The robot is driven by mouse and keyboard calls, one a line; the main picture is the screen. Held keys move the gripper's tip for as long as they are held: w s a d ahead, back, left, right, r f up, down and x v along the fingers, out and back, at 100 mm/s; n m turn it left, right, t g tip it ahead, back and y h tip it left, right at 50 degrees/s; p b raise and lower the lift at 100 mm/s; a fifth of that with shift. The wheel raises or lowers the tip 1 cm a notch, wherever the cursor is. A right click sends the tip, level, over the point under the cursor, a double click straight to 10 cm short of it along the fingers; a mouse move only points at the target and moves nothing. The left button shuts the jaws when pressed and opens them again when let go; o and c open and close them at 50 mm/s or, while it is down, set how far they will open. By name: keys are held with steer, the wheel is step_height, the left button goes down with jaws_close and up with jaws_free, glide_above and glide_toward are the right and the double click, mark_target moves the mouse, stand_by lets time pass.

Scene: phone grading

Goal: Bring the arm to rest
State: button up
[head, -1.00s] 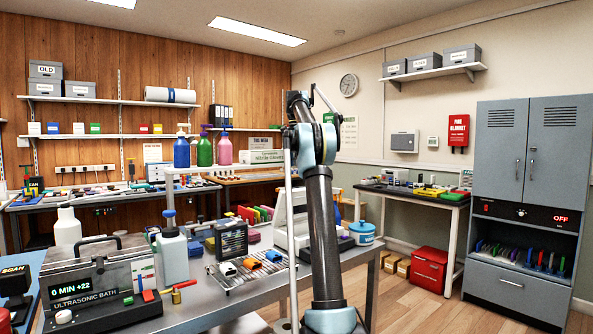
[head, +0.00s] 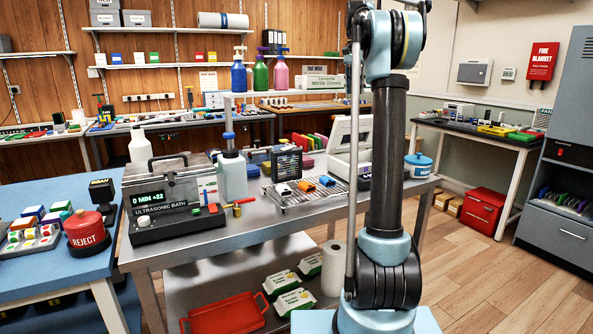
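My arm stands upright in the right half of the head view, in front of the steel bench (head: 265,232). Its lower links and the joint at the top show. Its upper end runs out of the top of the picture, so my gripper is not visible. I cannot tell whether it holds anything.
The ultrasonic bath (head: 172,198) and a wire rack (head: 300,198) stand on the steel bench. A red REJECT container (head: 88,233) sits on the blue table (head: 40,275) at left. A red box (head: 483,210) stands on the floor at right. Open wooden floor lies right of my arm.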

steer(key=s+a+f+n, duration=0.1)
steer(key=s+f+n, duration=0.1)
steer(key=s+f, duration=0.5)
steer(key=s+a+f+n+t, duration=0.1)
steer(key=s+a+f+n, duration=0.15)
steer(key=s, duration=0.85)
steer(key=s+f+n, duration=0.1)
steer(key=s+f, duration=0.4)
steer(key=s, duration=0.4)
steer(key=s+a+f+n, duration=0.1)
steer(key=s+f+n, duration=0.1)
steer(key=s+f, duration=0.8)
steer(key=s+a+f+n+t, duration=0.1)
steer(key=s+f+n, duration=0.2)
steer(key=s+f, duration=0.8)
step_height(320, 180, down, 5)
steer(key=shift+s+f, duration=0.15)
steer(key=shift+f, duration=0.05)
